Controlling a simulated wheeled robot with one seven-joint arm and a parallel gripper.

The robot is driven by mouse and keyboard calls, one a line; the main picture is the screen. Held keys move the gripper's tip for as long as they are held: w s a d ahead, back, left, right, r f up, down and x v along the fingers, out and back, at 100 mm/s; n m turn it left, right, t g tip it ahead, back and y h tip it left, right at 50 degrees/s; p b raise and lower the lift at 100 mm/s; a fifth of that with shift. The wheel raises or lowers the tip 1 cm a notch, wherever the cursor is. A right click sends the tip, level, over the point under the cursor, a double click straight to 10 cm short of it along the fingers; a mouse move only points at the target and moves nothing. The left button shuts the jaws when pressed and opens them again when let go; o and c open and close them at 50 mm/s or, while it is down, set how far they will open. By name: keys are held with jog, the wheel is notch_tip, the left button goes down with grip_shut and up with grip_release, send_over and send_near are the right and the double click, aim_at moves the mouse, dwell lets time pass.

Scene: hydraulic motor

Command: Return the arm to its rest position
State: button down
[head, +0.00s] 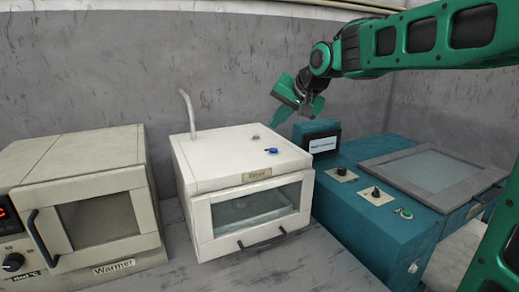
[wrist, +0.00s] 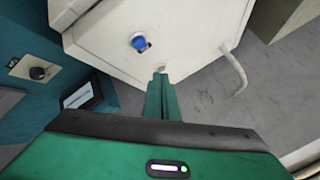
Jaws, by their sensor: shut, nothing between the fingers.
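My green arm (head: 425,42) reaches in from the upper right in the head view. My gripper (head: 276,122) points down and left, above the back right of the white box. In the wrist view the gripper (wrist: 161,75) is shut and empty, with its fingers together. The white box (head: 215,171) has a blue knob (head: 271,150) on top, which also shows in the wrist view (wrist: 139,43). I cannot tell whether the fingertips touch the box top.
A beige warmer (head: 110,160) stands left of the white box, and a teal machine (head: 365,220) with a framed window and knobs stands right. A thin bent pipe (head: 190,112) rises from the white box. A grey wall is behind. Space above the machines is open.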

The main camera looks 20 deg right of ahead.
jog(key=s+d+f+g+h, duration=0.1)
jog(key=s+d+f+g, duration=0.1)
jog(key=s+d+f, duration=0.6)
jog(key=s+d+f+g+h, duration=0.25)
jog(key=s+d, duration=0.25)
jog(key=s, duration=0.4)
jog(key=s+d+f+g, duration=0.1)
jog(key=s+f, duration=0.2)
jog(key=s, duration=0.5)
jog(key=s+d+f+g, duration=0.1)
jog(key=s+f, duration=0.3)
jog(key=s, duration=0.4)
jog(key=s+d+f+g+y, duration=0.1)
jog(key=s+f, duration=0.3)
jog(key=s, duration=0.4)
jog(key=shift+d+m+g, duration=0.4)
jog(key=shift+d+g, duration=0.1)
jog(key=shift+g, duration=0.25)
jog(key=shift+w+d+f, duration=0.25)
jog(key=shift+w+d, duration=0.15)
jog(key=shift+d, duration=0.2)
